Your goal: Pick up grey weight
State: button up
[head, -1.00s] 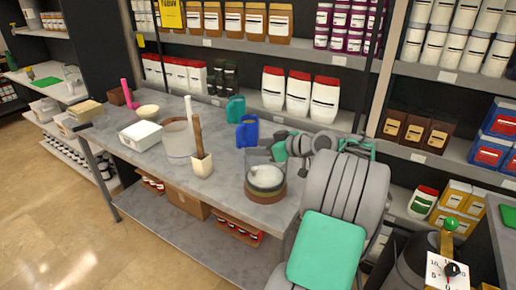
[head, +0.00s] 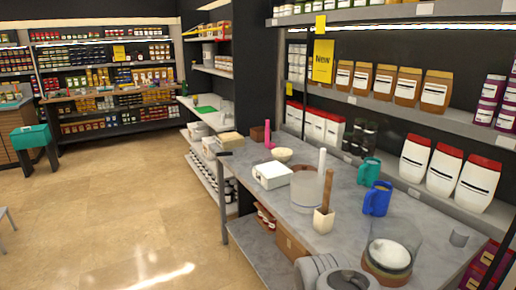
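Only a rounded grey part of my arm shows at the bottom edge of the head view. My gripper is outside the picture, so its fingers and anything in them are hidden.
Near the weight are the clear container (head: 392,252), a blue mug (head: 377,199) and a teal mug (head: 369,171). A cream pot (head: 323,220) holds a wooden tool. White bottles with red lids (head: 446,171) stand behind. Open floor (head: 130,200) lies left.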

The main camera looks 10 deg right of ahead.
aim_at(460, 236)
jog(key=z, duration=1.85)
jog(key=k, duration=0.35)
jog(key=u, duration=0.75)
jog(key=i, duration=1)
